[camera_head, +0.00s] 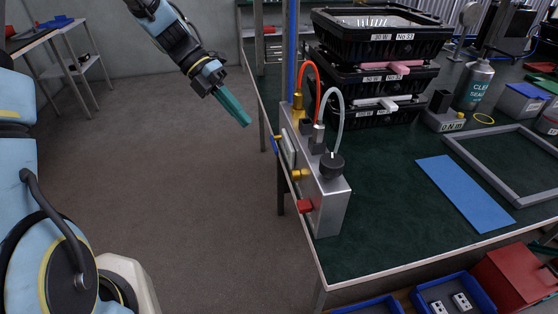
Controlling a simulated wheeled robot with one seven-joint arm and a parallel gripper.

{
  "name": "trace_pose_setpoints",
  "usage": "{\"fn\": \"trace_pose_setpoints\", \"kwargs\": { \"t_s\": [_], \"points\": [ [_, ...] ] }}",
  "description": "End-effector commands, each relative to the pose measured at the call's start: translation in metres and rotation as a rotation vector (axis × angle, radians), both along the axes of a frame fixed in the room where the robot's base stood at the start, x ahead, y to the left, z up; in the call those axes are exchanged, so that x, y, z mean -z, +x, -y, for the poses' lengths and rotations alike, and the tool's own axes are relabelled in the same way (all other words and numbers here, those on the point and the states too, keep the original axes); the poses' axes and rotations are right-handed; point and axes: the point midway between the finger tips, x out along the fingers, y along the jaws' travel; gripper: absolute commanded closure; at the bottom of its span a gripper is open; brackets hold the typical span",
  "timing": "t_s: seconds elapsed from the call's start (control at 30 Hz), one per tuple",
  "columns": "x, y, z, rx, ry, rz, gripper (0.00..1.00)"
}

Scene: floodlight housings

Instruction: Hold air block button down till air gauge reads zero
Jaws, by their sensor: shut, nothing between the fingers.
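The air block (316,185) is a silver metal block standing at the left edge of the green-topped table. It carries a black knob (331,165), brass fittings, and a red hose and a clear hose. A red button-like part (305,206) and a yellow one (296,174) stick out of its left side. A gauge-like part (288,151) shows edge-on on that side, and its reading is hidden. My gripper (246,122) has teal fingers, is shut and empty, and is in the air up and left of the block, apart from it.
Black housings (382,24) are stacked behind the block. A blue mat (465,192), a grey frame (520,165) and a spray can (474,83) are on the table (385,220). Blue bins (440,295) sit below its front edge. The floor (170,180) left of the table is clear.

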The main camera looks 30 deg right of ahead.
Motion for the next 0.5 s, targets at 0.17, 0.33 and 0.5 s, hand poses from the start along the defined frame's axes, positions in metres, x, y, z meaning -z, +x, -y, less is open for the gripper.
{"fn": "trace_pose_setpoints", "kwargs": {
  "t_s": [0.17,0.33,0.5],
  "points": [
    [0.005,-0.005,0.002,0.001,0.001,-0.002,1.0],
    [0.023,-0.022,0.011,0.002,0.002,-0.004,1.0],
    [0.047,-0.045,0.023,0.001,0.001,-0.004,1.0]
  ]
}}
